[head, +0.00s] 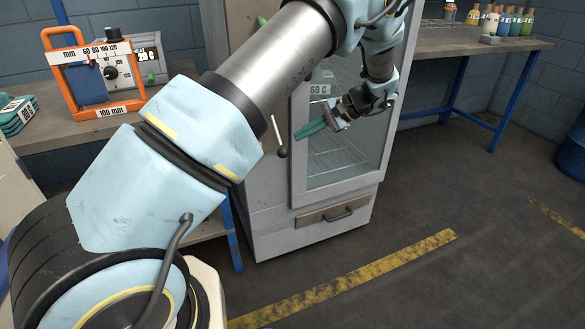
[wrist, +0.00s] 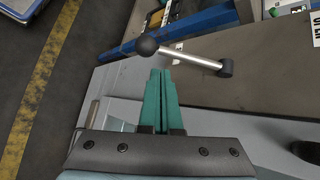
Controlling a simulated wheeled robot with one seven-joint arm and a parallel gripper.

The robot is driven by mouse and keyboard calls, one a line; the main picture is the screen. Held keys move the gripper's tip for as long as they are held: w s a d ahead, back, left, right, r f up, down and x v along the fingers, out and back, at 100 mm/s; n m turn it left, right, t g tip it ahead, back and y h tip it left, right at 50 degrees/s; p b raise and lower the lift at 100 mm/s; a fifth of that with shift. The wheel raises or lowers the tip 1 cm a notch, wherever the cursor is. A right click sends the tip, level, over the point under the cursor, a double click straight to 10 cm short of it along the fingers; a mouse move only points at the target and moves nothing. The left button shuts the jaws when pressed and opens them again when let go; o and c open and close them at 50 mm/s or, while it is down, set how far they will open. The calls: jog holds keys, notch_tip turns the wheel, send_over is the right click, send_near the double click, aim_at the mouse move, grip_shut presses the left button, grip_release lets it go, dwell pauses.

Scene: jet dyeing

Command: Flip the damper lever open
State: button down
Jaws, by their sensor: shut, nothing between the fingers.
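The damper lever (head: 279,137) is a metal rod with a dark ball knob, on the side of the grey cabinet. In the head view its knob hangs low. In the wrist view the lever (wrist: 195,57) runs from a dark pivot at right to the ball knob at left. My gripper (head: 298,134) has teal fingers and is shut and empty. It is just right of the knob in the head view. In the wrist view the fingertips (wrist: 161,73) lie just below the knob and rod, seemingly close; contact cannot be told.
The grey cabinet has a glass door (head: 345,140) marked 60 C and a drawer (head: 339,214) below. A bench (head: 100,128) with an orange-framed device (head: 90,75) stands left. Another bench with bottles stands at back right.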

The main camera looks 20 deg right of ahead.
jog(key=s+d+f+m+t+b, duration=0.1)
jog(key=d+f+t, duration=0.1)
jog(key=d, duration=0.4)
jog(key=shift+s+f+y, duration=0.15)
jog(key=shift+f+y, duration=0.25)
jog(key=shift+f, duration=0.05)
jog(key=w+a+f, duration=0.1)
jog(key=a+f, duration=0.1)
jog(key=a, duration=0.7)
jog(key=shift+w+f+p, duration=0.2)
jog(key=shift+w+p, duration=0.1)
jog(key=shift+w, duration=0.1)
jog(key=shift+r, duration=0.15)
jog(key=shift+s+r+p, duration=0.2)
jog(key=shift+s+p, duration=0.05)
jog(key=shift+p, duration=0.25)
